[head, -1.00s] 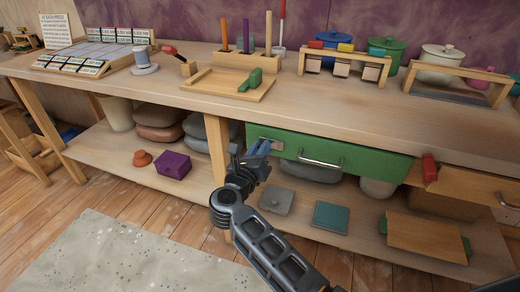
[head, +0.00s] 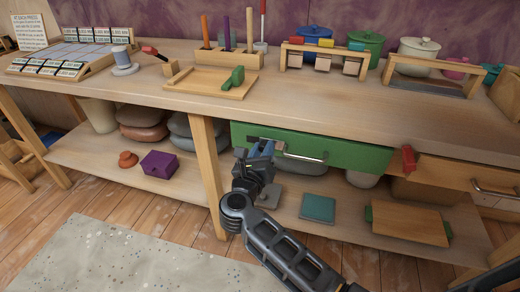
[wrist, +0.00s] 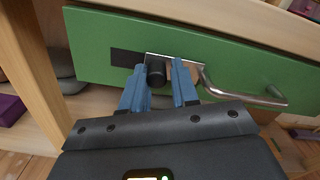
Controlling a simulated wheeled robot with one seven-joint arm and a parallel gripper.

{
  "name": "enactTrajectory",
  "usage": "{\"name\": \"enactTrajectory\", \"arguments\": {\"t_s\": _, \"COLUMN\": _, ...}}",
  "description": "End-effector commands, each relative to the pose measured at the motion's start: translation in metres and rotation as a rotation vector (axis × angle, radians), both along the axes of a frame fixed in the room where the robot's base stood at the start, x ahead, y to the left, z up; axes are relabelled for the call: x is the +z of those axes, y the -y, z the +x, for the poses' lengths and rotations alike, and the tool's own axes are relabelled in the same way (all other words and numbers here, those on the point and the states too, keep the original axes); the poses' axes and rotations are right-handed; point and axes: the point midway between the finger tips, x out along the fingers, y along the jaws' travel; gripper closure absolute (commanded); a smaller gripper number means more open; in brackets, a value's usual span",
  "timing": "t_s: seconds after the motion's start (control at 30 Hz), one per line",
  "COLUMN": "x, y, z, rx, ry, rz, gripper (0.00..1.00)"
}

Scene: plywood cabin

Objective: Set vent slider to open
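The vent slider's black knob (wrist: 156,73) stands out from a metal plate (wrist: 188,66) on the left part of a green front (wrist: 105,68) under the bench. A dark strip (wrist: 126,58) shows left of the plate. My gripper (wrist: 158,70) has its two blue fingers on either side of the knob. The fingers are apart, with a gap visible at the right finger; I cannot tell whether the left one touches. In the head view my gripper (head: 262,147) is at the left of the green front (head: 352,153) and hides the knob.
A metal bar handle (head: 303,157) sticks out just right of the slider. A wooden bench leg (head: 208,170) stands left of it. A teal square (head: 318,208) and a wooden board (head: 408,222) lie on the lower shelf. A red block (head: 408,158) is farther right.

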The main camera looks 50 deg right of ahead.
Motion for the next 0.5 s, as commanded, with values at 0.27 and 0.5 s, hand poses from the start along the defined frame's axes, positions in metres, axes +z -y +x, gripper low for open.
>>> {"name": "enactTrajectory", "arguments": {"t_s": 0.27, "x": -0.0001, "y": 0.0004, "z": -0.0002, "rx": -0.001, "ry": 0.0, "rz": 0.001, "gripper": 0.53}}
{"name": "enactTrajectory", "arguments": {"t_s": 0.5, "x": 0.0001, "y": -0.0031, "z": -0.0005, "rx": 0.001, "ry": 0.0, "rz": 0.0, "gripper": 0.53}}
